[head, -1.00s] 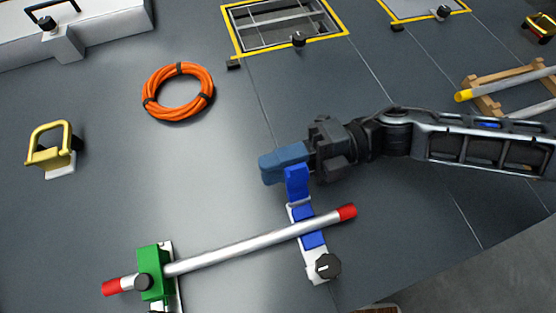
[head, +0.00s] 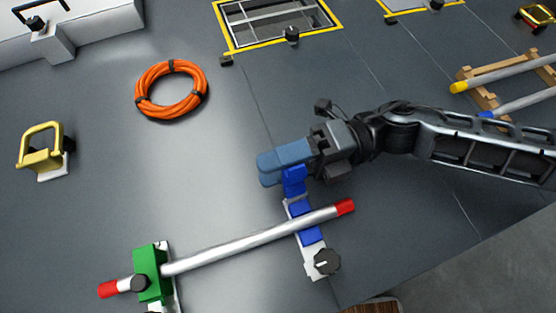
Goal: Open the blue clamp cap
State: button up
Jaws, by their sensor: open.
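The blue clamp (head: 308,235) sits on a white base with a black knob (head: 326,261). A silver rod (head: 235,248) with red ends lies through it and through a green clamp (head: 151,271) at the left. The blue cap (head: 294,181) stands up at the clamp's far end, apart from the rod. My gripper (head: 270,168), with blue-grey fingers, is open right at the cap's top and overlaps it in the picture. Whether the fingers touch the cap I cannot tell.
An orange cable coil (head: 144,101) lies on the grey deck. A yellow handle (head: 42,148) stands at the left. A yellow-edged grated opening (head: 226,34) is at the back. A wooden rack with rods (head: 484,101) is at the right.

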jog(key=shift+d, duration=0.1)
jog(key=b+v, duration=0.2)
jog(key=v, duration=0.5)
jog(key=shift+w+d, duration=0.15)
jog(key=shift+d, duration=0.15)
dwell(0.3)
